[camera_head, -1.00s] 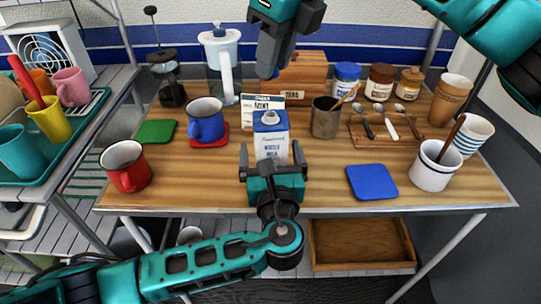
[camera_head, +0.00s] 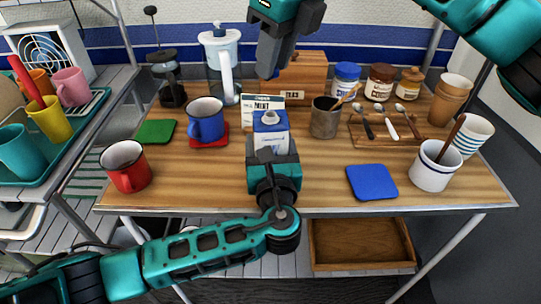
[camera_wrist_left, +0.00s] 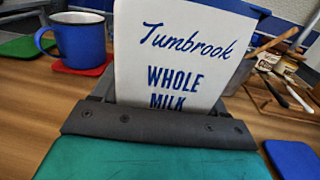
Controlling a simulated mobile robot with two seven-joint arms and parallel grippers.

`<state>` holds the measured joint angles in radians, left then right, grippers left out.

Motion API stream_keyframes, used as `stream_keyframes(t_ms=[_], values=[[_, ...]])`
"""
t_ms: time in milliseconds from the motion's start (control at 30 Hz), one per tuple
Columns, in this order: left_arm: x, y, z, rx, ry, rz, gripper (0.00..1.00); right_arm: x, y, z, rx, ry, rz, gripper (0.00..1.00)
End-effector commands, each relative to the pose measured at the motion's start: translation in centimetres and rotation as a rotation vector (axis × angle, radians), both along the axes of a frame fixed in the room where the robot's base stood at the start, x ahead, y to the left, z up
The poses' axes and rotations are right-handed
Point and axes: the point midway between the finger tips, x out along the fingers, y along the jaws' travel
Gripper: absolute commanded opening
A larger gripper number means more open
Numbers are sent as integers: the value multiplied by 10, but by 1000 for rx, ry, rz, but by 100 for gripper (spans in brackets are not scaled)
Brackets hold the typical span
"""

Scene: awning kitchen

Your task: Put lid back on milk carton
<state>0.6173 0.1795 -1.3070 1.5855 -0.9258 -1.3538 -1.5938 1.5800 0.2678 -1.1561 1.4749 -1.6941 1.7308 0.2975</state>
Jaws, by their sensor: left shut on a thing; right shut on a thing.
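The milk carton (camera_head: 269,122) is white with a blue top and stands upright on the wooden table. Its white spout shows uncovered on top. My left gripper (camera_head: 270,152) is low at the front of the carton and shut on it. In the left wrist view the carton's front (camera_wrist_left: 185,55) reads "Tumbrook whole milk" and fills the space above the gripper (camera_wrist_left: 165,108). My right gripper (camera_head: 270,72) points down from above, higher than the carton and farther back in the picture. It is shut on the lid, which is mostly hidden by the fingers.
A blue mug (camera_head: 206,122) on a red coaster stands left of the carton, a metal cup (camera_head: 324,122) to its right. A carton-like box (camera_head: 262,99) is close behind. A red mug (camera_head: 126,167) and blue coaster (camera_head: 371,182) lie nearer the front.

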Motion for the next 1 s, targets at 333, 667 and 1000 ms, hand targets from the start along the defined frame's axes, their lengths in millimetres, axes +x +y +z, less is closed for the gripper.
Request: stream_keyframes(t_ms=[333, 667, 1000], values=[[0, 0, 0, 0, 0, 0, 25, 0, 0, 0, 0, 0, 0, 0], [0, 0, 0, 1, 1, 0, 17, 0, -1, -18, 0, 4, 0, 0], [0, 0, 0, 1, 1, 0, 17, 0, 0, -50, 6, -1, 0, 0]])
